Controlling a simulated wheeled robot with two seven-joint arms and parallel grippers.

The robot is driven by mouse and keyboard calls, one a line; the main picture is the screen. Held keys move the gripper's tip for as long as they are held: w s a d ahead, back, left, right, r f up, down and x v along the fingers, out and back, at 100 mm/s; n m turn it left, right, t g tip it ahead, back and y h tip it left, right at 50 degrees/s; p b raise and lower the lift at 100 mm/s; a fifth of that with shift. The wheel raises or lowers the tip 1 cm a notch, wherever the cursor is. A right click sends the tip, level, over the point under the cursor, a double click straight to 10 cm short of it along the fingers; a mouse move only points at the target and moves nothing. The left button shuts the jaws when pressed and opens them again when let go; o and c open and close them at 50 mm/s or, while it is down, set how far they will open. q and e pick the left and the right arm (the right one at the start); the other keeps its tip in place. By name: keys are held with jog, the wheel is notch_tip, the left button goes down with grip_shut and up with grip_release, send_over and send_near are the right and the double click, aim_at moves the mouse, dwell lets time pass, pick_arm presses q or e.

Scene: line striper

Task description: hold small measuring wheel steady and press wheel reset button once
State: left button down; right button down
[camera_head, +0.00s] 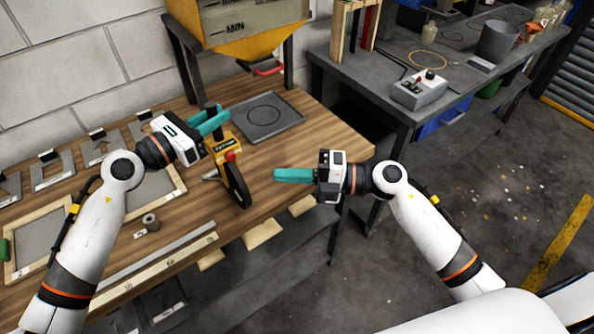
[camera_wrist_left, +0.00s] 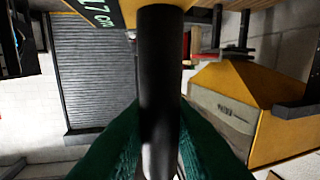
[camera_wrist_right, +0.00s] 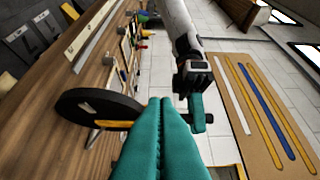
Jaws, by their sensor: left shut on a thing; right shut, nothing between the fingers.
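The small measuring wheel has a yellow body (camera_head: 224,168), a black wheel (camera_head: 238,190) and a black handle (camera_wrist_left: 160,60). A red button (camera_head: 231,156) sits on the front of the body. My left gripper (camera_head: 211,121) is shut around the handle, and the device is roughly upright near the table's front edge. I cannot tell whether the wheel touches the table. My right gripper (camera_head: 277,174) is shut and empty, to the right of the wheel and apart from it. In the right wrist view the black wheel (camera_wrist_right: 75,108) shows left of the closed fingertips (camera_wrist_right: 160,101).
The wooden table (camera_head: 190,205) carries a grey tray (camera_head: 282,112) behind the device, a small roll (camera_head: 150,221), stencils and frames at left. A yellow hopper (camera_head: 255,45) stands at the back. A dark bench (camera_head: 350,80) with a grey box (camera_head: 419,92) is at right.

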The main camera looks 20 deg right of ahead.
aim_at(231, 157)
jog(key=w+a, duration=0.5)
jog(key=a, duration=0.1)
jog(key=shift+w+a, duration=0.4)
jog(key=shift+r, duration=0.1)
